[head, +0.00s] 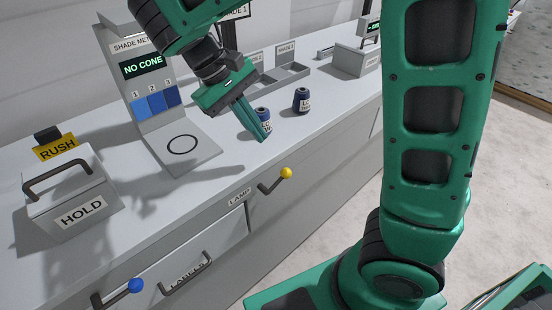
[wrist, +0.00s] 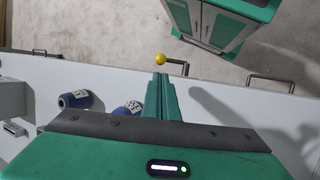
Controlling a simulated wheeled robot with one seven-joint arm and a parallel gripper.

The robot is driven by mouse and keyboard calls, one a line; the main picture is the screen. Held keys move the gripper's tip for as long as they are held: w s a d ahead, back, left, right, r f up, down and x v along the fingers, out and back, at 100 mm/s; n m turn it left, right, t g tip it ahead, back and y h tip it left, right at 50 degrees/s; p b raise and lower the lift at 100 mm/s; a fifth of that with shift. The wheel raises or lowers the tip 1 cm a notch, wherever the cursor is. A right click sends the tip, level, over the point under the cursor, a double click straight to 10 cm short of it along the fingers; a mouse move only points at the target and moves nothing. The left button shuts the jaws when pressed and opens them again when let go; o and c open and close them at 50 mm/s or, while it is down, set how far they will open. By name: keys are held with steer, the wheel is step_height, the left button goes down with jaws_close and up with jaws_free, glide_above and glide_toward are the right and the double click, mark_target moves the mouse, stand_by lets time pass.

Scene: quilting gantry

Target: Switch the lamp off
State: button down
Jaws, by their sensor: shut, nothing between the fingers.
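The lamp control is a dark lever with a yellow ball knob (head: 286,173) on the cabinet front, beside a label reading LAMP (head: 239,197). The lever points out to the right and slightly up in the head view. The yellow knob also shows in the wrist view (wrist: 160,59), just beyond the fingertips. My gripper (head: 264,138) is shut and empty, with its green fingers pointing down over the counter's front edge, above and apart from the knob. It also shows in the wrist view (wrist: 161,78). The lamp itself cannot be made out.
A shade meter (head: 150,85) stands to the left, with a HOLD box (head: 75,205) further left. A lever with a blue knob (head: 136,285) and a LABELS drawer (head: 190,275) are lower left.

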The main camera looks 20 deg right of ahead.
mark_target(277, 161)
steer(key=x, duration=1)
steer(key=shift+d+f, duration=0.15)
steer(key=shift+f, duration=0.2)
